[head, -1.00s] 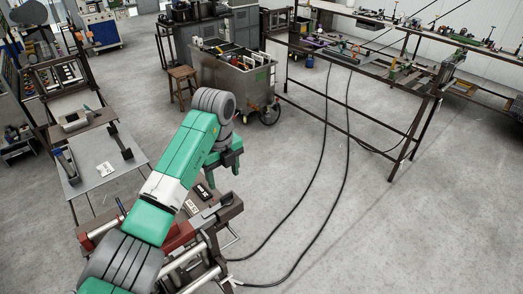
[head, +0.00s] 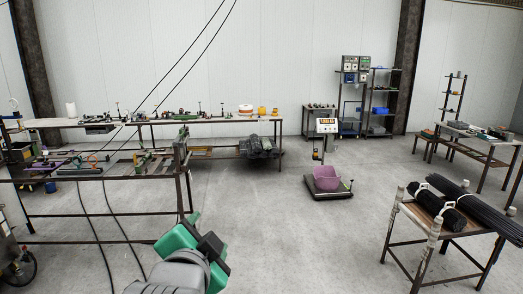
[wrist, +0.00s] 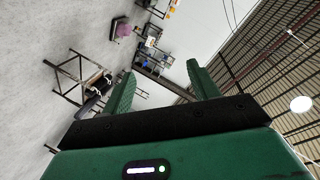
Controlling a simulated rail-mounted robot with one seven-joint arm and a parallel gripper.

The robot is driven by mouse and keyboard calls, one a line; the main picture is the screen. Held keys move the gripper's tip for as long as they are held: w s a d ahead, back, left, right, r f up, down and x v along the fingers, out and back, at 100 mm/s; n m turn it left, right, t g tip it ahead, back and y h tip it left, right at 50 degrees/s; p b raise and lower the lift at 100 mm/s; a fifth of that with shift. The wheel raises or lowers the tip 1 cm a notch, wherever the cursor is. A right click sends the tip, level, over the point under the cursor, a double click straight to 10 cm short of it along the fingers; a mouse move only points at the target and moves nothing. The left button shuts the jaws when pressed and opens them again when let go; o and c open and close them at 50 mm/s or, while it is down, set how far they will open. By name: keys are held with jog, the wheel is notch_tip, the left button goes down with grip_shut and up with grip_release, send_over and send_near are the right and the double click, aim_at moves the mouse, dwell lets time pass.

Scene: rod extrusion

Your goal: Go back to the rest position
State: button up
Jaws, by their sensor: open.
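My gripper (wrist: 162,90) is open in the wrist view, with its two green fingers spread wide and nothing between them. The wrist view is tilted, showing floor at the left and the ceiling at the right. In the head view, a green and grey part of my arm shows at the bottom centre, over open floor. My gripper's fingers cannot be made out there. It touches nothing that I can see.
A long workbench (head: 110,175) with tools stands at the left, cables trailing from it. At the right, a table (head: 425,215) holds black rod bundles (head: 484,205).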

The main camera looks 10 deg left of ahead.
jog(key=s+d+r+n+t+h+p, duration=0.1)
jog(key=s+d+r+n+t, duration=0.15)
jog(key=d+r, duration=0.25)
jog(key=s+d+r+n+t, duration=0.1)
jog(key=s+d+r+t, duration=0.25)
jog(key=d+r, duration=0.25)
jog(key=s+d+r+n+t, duration=0.2)
jog(key=s+r, duration=0.2)
jog(key=s, duration=0.3)
jog(key=s+d+r+n+t+p, duration=0.1)
jog(key=s+d+r+n+t, duration=0.1)
jog(key=s, duration=0.5)
notch_tip(320, 180, up, 2)
jog(key=shift+d+r+n, duration=0.2)
jog(key=shift+d+n, duration=0.35)
jog(key=shift+d, duration=0.25)
